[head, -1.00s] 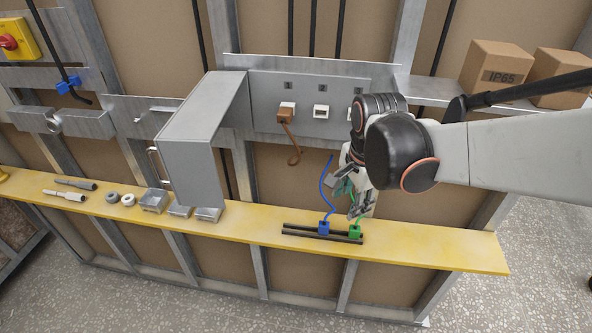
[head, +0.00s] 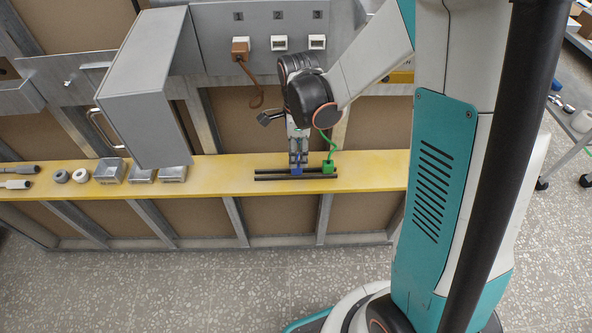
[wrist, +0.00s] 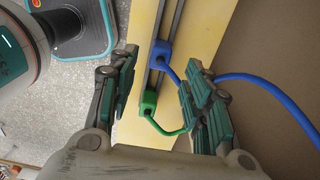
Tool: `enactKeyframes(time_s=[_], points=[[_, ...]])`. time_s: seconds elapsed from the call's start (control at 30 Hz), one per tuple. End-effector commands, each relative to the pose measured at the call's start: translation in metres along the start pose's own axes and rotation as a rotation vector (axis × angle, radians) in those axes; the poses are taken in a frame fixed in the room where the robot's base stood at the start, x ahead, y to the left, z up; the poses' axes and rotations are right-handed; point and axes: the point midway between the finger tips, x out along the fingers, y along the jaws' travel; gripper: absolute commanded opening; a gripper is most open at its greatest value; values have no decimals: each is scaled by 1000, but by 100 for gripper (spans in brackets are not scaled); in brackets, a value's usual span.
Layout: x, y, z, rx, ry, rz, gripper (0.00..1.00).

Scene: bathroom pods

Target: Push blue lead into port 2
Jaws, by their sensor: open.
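The blue lead's plug (head: 297,175) sits in the dark twin-rail rack (head: 262,175) on the yellow shelf. My gripper (head: 298,162) points down just above this plug and hides its cable in the head view. In the wrist view my gripper (wrist: 160,88) is open and empty. The blue plug (wrist: 161,54) shows between and beyond the fingers, and its blue cable (wrist: 255,79) runs behind one finger to the right. Port 2 (head: 279,43), the middle white socket on the grey panel, looks empty.
The green plug (head: 328,168) stands close right of the blue one, its cable rising beside my gripper. A brown plug (head: 240,50) fills port 1. Port 3 (head: 317,41) looks empty. The grey open cover (head: 150,90) juts out left of the ports. Metal trays (head: 142,174) stand left.

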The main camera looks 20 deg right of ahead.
Motion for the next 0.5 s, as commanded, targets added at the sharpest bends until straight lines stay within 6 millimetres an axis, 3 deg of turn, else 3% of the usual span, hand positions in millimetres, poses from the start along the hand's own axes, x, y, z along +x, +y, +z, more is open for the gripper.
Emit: enactKeyframes(time_s=[0.27, 0.5], points=[[17, 0, 1, -1, 0, 0, 45], [50, 0, 3, -1, 0, 0, 45]])
